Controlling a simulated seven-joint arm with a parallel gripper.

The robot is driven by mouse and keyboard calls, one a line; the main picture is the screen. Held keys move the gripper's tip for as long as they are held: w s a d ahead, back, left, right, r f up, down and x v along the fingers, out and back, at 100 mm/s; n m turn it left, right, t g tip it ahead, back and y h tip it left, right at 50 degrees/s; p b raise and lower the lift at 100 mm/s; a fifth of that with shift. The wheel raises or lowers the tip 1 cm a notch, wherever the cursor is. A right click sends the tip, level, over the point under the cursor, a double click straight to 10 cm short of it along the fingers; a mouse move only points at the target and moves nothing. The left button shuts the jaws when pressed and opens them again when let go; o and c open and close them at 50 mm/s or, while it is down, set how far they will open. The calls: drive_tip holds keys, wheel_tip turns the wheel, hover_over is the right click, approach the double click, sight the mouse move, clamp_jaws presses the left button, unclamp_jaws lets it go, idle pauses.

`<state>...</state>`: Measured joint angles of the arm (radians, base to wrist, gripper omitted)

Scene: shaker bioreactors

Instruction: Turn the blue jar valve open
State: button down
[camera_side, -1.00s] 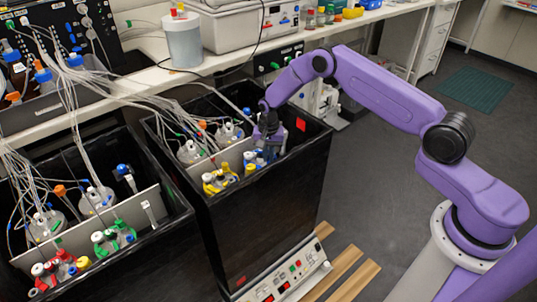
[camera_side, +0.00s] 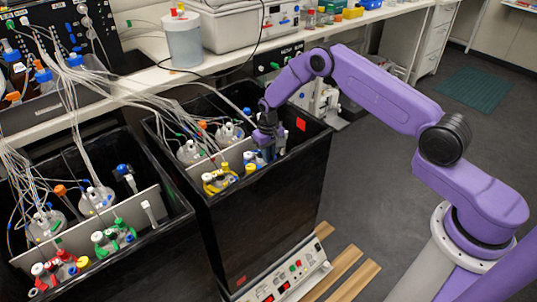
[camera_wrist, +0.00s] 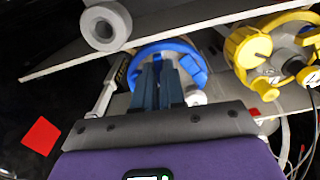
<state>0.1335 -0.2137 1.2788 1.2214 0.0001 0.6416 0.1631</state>
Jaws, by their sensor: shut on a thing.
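The blue jar is in the right black box; its blue ring (camera_wrist: 190,52) shows around and beyond my fingers in the wrist view. In the side view my gripper (camera_side: 268,155) reaches down into the box and covers most of this jar. In the wrist view my gripper (camera_wrist: 160,78) has its two blue-grey fingers close together over the blue ring. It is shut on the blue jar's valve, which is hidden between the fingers. I cannot tell the valve's angle.
The yellow jar (camera_side: 217,181) stands close beside it and also shows in the wrist view (camera_wrist: 262,50). A pale divider plate (camera_side: 240,153) runs behind the jars. Tubes hang from the left. The black box wall (camera_side: 270,195) stands in front. A red square (camera_wrist: 41,136) marks a wall.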

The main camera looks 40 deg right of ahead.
drive_tip(key=shift+n, duration=0.5)
drive_tip(key=c, duration=1.2)
unclamp_jaws()
wheel_tip(320, 180, up, 18)
drive_tip(key=shift+f, duration=0.25)
